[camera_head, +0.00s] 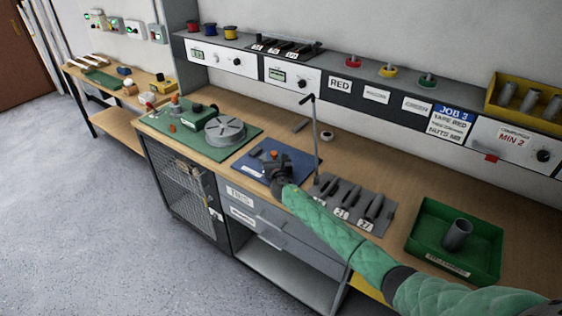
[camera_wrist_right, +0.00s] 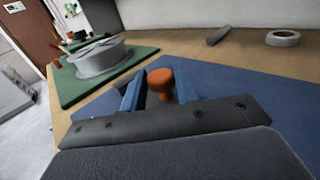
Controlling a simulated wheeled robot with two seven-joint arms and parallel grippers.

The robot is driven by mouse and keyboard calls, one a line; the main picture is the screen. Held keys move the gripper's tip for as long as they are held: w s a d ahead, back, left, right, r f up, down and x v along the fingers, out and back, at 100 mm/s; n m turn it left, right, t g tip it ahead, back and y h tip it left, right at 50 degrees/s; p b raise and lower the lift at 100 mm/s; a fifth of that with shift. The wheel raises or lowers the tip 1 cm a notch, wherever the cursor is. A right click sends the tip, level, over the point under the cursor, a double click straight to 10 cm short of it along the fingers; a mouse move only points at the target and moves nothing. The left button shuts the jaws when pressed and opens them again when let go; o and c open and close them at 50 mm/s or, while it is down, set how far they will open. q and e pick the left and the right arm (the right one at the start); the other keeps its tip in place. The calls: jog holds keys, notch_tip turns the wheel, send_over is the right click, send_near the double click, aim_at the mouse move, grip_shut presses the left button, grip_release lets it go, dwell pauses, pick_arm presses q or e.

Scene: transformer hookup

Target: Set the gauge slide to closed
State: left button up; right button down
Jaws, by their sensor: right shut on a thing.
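An orange knob (camera_head: 274,154) on a short stem shows at the blue mat (camera_head: 296,158) on the bench. In the right wrist view the orange knob (camera_wrist_right: 160,80) stands upright between the two blue fingers of my right gripper (camera_wrist_right: 160,92). My right gripper (camera_head: 275,168) is low over the blue mat and shut on the knob. The knob's lower part and any slide body or marks under it are hidden by the gripper, so its setting cannot be read. My left gripper is not in view.
A green mat with a grey round fixture (camera_head: 225,130) lies left of the blue mat. A thin upright post (camera_head: 315,135) stands close to my right arm. A grey tool rack (camera_head: 355,203) and a green tray (camera_head: 425,225) are to the right. A white tape roll (camera_head: 327,136) lies behind.

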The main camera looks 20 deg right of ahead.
jog(key=shift+w+a+f+b, duration=0.1)
jog(key=shift+w+a+b, duration=0.2)
jog(key=shift+w+a, duration=0.6)
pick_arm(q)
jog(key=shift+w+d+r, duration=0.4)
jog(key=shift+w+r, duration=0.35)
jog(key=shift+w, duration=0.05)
pick_arm(e)
jog(key=shift+w+r, duration=0.25)
jog(key=c, duration=1.1)
grip_release()
jog(key=shift+a, duration=0.1)
jog(key=shift+c, duration=0.2)
jog(key=shift+o, duration=0.4)
jog(key=shift+w+f, duration=0.15)
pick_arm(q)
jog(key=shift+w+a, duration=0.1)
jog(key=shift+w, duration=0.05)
